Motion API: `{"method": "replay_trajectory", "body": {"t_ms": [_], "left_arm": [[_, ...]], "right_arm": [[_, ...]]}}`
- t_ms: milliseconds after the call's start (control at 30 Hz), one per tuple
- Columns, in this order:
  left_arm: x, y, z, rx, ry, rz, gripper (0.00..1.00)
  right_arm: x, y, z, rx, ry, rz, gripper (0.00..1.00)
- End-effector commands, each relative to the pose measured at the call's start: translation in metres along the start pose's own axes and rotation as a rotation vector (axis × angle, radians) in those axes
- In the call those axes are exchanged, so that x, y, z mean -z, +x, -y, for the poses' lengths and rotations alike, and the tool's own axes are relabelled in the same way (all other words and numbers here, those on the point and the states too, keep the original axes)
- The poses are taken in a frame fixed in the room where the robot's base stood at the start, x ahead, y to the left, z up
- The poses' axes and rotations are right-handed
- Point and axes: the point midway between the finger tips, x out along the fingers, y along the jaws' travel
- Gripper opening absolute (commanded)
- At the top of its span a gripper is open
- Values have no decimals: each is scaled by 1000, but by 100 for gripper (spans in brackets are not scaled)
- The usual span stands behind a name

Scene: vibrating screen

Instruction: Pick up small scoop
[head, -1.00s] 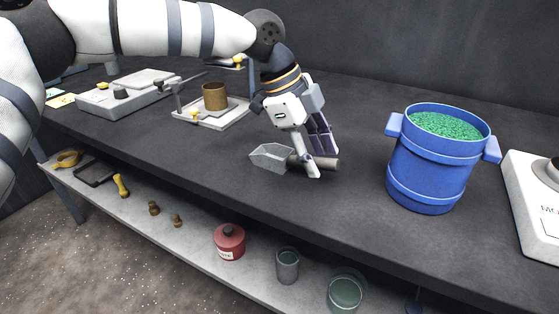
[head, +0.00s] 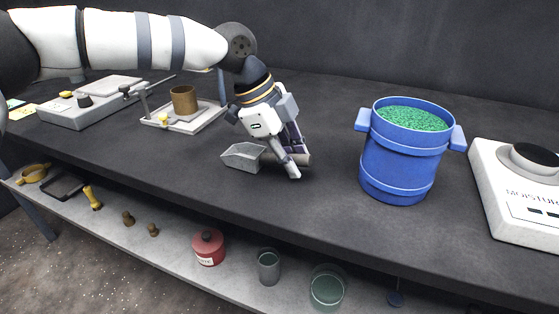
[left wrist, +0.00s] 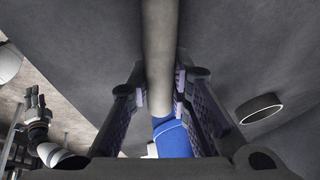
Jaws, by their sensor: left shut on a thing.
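In the left wrist view the handle (left wrist: 159,50) runs between the two fingers. I cannot tell whether the scoop touches the bench. A gripper that appears to be my right one (left wrist: 35,105) shows small at the left of that view; its opening is unclear.
A blue bucket (head: 400,168) of green granules stands right of the scoop, with a white moisture device (head: 515,205) beyond. A brown cup (head: 184,100) on a white device (head: 195,122) stands behind left. The lower shelf holds a red jar (head: 208,248) and glass containers.

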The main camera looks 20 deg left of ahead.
Motion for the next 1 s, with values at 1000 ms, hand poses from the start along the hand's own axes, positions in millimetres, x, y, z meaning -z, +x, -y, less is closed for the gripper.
{"method": "replay_trajectory", "body": {"t_ms": [1000], "left_arm": [[51, -140, -114, 1, 2, 0, 0]], "right_arm": [[31, -54, 2, 7, 0, -164, 40]]}}
